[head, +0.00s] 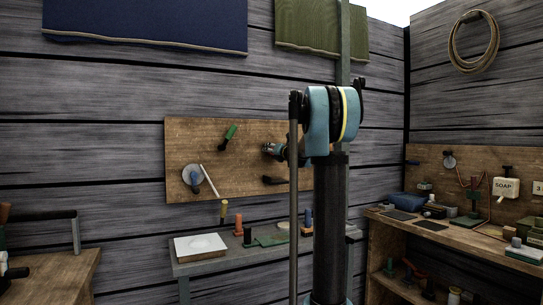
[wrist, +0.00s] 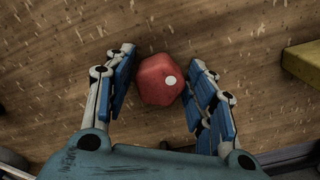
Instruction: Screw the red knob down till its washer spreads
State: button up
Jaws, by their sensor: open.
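The red knob (wrist: 151,84) shows in the wrist view as a rounded, many-sided red knob with a white dot on its face. It stands against the brown wooden board (wrist: 225,30). My gripper (wrist: 158,60) is open, with one blue-padded finger to the left of the knob and one to the right. Narrow gaps seem to show beside the knob; contact is hard to judge. In the head view my gripper (head: 275,150) is at the wall board (head: 240,170), and I cannot make out the knob there. The washer is not visible.
A yellow block (wrist: 303,63) lies right of the knob. The board also carries a green handle (head: 231,131), a blue-handled disc (head: 193,178) and a dark handle (head: 274,181). A grey bench (head: 210,265) with small items stands below. A cluttered wooden bench (head: 385,225) is at right.

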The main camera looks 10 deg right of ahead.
jog(key=n, duration=0.3)
jog(key=shift+n, duration=1.3)
jog(key=shift+n, duration=1)
jog(key=c, duration=1.1)
jog(key=m, duration=0.6)
jog(key=shift+m, duration=1)
